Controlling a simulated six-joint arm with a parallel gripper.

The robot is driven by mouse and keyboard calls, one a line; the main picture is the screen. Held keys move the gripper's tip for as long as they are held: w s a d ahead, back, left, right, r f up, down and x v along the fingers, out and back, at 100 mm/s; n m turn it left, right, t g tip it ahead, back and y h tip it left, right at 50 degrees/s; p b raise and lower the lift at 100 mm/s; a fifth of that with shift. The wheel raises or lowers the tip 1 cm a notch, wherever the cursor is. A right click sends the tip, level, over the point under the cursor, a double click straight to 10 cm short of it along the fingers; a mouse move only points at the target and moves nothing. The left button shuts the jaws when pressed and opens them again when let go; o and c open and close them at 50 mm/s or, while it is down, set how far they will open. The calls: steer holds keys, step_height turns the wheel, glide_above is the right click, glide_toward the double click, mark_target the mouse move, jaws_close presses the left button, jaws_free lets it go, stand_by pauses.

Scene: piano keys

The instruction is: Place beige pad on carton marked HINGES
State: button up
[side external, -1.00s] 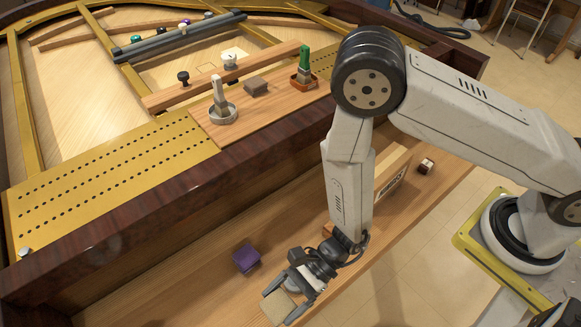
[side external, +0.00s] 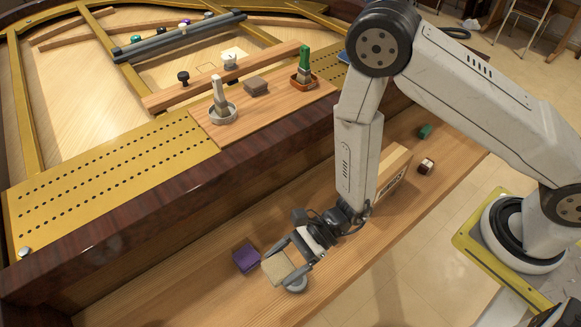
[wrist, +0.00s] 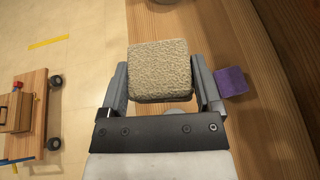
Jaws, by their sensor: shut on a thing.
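My gripper (side external: 292,264) is shut on the beige pad (side external: 276,268) and holds it above the wooden shelf, just right of the purple pad. In the wrist view the beige pad (wrist: 160,71) sits between the two fingers of my gripper (wrist: 161,92). The carton (side external: 392,172) stands on the shelf behind my forearm, partly hidden by it. It has dark lettering on its side, too small and covered to read fully.
A purple pad (side external: 246,258) lies on the shelf (side external: 190,300), close left of my gripper. A dark red and white block (side external: 426,166) and a green item (side external: 425,131) lie beyond the carton. The piano's dark rim (side external: 150,205) rises behind the shelf.

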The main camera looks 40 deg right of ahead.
steer(key=w+d+r+m+t, duration=0.1)
steer(key=w+d+t, duration=0.15)
steer(key=d, duration=0.35)
steer(key=w+d+r+m+t+h, duration=0.1)
steer(key=w+d+r+m, duration=0.1)
steer(key=w+d, duration=0.35)
steer(key=w+d+r+m+t, duration=0.1)
steer(key=w+d, duration=0.1)
steer(key=d, duration=0.6)
steer(key=s+d+r+m+t+h, duration=0.1)
steer(key=s+d+m+t, duration=0.1)
steer(key=d, duration=0.8)
steer(key=s+d+r+m+t+h, duration=0.1)
steer(key=s+d+r, duration=0.1)
steer(key=d, duration=0.9)
steer(key=shift+s+m+t+h, duration=0.2)
steer(key=shift+m+t+h, duration=0.15)
steer(key=shift+m+h, duration=0.05)
steer(key=shift+f, duration=0.1)
glide_above(389, 164)
steer(key=shift+s+f, duration=0.1)
steer(key=shift+f, duration=2.1)
steer(key=shift+f, duration=1.75)
